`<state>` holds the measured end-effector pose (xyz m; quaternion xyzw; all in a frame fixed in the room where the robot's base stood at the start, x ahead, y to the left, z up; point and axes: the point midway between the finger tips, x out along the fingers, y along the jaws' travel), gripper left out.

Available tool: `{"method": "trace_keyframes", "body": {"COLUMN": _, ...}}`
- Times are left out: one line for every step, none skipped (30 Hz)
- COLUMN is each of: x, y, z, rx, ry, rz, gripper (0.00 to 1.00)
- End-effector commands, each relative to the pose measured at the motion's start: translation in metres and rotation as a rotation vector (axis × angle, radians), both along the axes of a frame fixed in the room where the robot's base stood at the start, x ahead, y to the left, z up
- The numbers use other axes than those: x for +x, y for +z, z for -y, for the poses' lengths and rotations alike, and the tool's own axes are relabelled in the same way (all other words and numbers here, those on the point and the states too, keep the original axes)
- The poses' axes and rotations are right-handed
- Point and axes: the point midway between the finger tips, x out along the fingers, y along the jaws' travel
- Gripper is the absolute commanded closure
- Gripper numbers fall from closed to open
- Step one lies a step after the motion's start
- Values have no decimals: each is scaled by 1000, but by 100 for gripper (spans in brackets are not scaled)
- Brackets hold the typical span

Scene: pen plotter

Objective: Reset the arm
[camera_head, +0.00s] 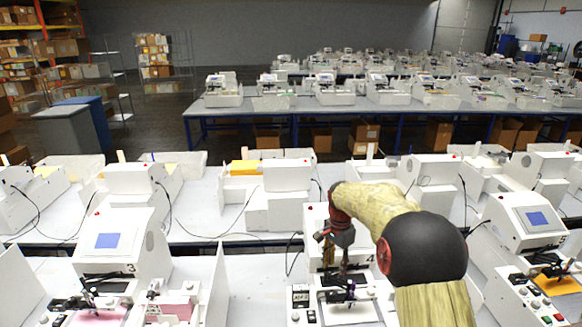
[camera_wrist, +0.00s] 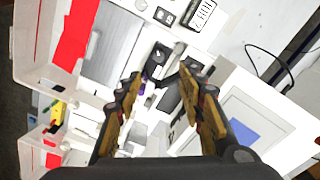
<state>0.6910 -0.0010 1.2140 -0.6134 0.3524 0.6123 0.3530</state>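My arm comes in from the lower right of the head view, and my gripper (camera_head: 342,266) points down over the white pen plotter (camera_head: 312,218) in the front middle. In the wrist view my gripper (camera_wrist: 160,79) has its two fingers apart, with a clear gap between the tips. Nothing appears held in it. Below the gap are the plotter's small dark arm and pen parts (camera_wrist: 168,92); they look apart from the fingers, though the depth is hard to judge. My arm hides much of this plotter in the head view.
Another plotter with a blue screen (camera_head: 108,240) stands at the left, and one (camera_head: 534,218) at the right. Black cables hang between machines. A long table (camera_head: 290,112) with many machines stands behind, with shelves (camera_head: 50,50) at the back left.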

Motion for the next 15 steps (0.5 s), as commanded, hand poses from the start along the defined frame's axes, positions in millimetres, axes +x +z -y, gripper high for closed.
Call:
{"method": "trace_keyframes", "body": {"x": 1, "y": 0, "z": 0, "rx": 0, "ry": 32, "rz": 4, "gripper": 61}}
{"method": "trace_keyframes", "body": {"x": 2, "y": 0, "z": 0, "rx": 0, "ry": 57, "rz": 6, "gripper": 61}}
{"method": "trace_keyframes", "body": {"x": 2, "y": -1, "z": 0, "rx": 0, "ry": 95, "rz": 9, "gripper": 61}}
{"method": "trace_keyframes", "body": {"x": 0, "y": -4, "z": 0, "rx": 0, "ry": 126, "rz": 6, "gripper": 61}}
{"method": "trace_keyframes", "body": {"x": -4, "y": -9, "z": 0, "rx": 0, "ry": 158, "rz": -3, "gripper": 61}}
{"method": "trace_keyframes", "body": {"x": -12, "y": -16, "z": 0, "rx": 1, "ry": 203, "rz": -17, "gripper": 61}}
{"method": "trace_keyframes", "body": {"x": -18, "y": -22, "z": 0, "rx": 4, "ry": 237, "rz": -29, "gripper": 61}}
{"method": "trace_keyframes", "body": {"x": -25, "y": -27, "z": 0, "rx": 5, "ry": 272, "rz": -40, "gripper": 61}}
{"method": "trace_keyframes", "body": {"x": -34, "y": -28, "z": 0, "rx": 7, "ry": 319, "rz": -47, "gripper": 61}}
{"method": "trace_keyframes", "body": {"x": -41, "y": -27, "z": 0, "rx": 8, "ry": 353, "rz": -50, "gripper": 61}}
{"method": "trace_keyframes", "body": {"x": -49, "y": -27, "z": 0, "rx": 10, "ry": 386, "rz": -53, "gripper": 61}}
{"method": "trace_keyframes", "body": {"x": -59, "y": -25, "z": 0, "rx": 11, "ry": 428, "rz": -55, "gripper": 61}}
{"method": "trace_keyframes", "body": {"x": -67, "y": -23, "z": 0, "rx": 12, "ry": 459, "rz": -55, "gripper": 61}}
{"method": "trace_keyframes", "body": {"x": -75, "y": -21, "z": 0, "rx": 12, "ry": 490, "rz": -53, "gripper": 61}}
{"method": "trace_keyframes", "body": {"x": -85, "y": -18, "z": 0, "rx": 13, "ry": 530, "rz": -48, "gripper": 61}}
